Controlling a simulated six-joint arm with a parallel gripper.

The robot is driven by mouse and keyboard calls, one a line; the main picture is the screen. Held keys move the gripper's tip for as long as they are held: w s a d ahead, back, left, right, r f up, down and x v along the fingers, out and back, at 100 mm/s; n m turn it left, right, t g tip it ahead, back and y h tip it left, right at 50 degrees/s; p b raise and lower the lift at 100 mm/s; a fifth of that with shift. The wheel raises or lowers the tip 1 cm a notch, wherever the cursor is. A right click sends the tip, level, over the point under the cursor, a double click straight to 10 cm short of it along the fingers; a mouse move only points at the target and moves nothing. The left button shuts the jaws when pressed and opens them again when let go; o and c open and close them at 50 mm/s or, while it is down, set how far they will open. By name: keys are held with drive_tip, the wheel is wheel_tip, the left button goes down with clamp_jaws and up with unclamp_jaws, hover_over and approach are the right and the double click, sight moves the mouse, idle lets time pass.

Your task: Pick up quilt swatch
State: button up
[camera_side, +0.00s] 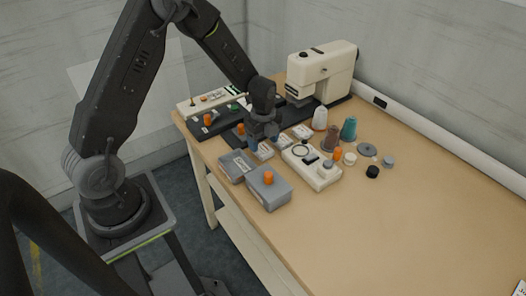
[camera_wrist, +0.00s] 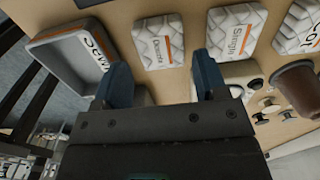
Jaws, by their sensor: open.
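Three white quilted swatches with orange-striped labels show in the wrist view: "Double" (camera_wrist: 150,52), "Single" (camera_wrist: 238,28) and one at the right edge whose label looks like "Cot" (camera_wrist: 301,28). In the side view small white swatches (camera_side: 302,131) lie in a row on the table below and beside my gripper (camera_side: 263,142). My gripper (camera_wrist: 162,72) is open, its two blue fingers apart with nothing between them. The "Double" swatch appears just beyond the fingertips, between them in the picture; contact cannot be told.
A grey tray (camera_wrist: 50,58) with a partly cut-off label lies left of the fingers. The table's right (camera_side: 420,225) is clear.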

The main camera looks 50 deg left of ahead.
sight(264, 149)
wheel_tip(264, 149, down, 4)
drive_tip(key=shift+r, duration=0.2)
drive_tip(key=c, duration=0.7)
drive_tip(key=shift+r, duration=0.1)
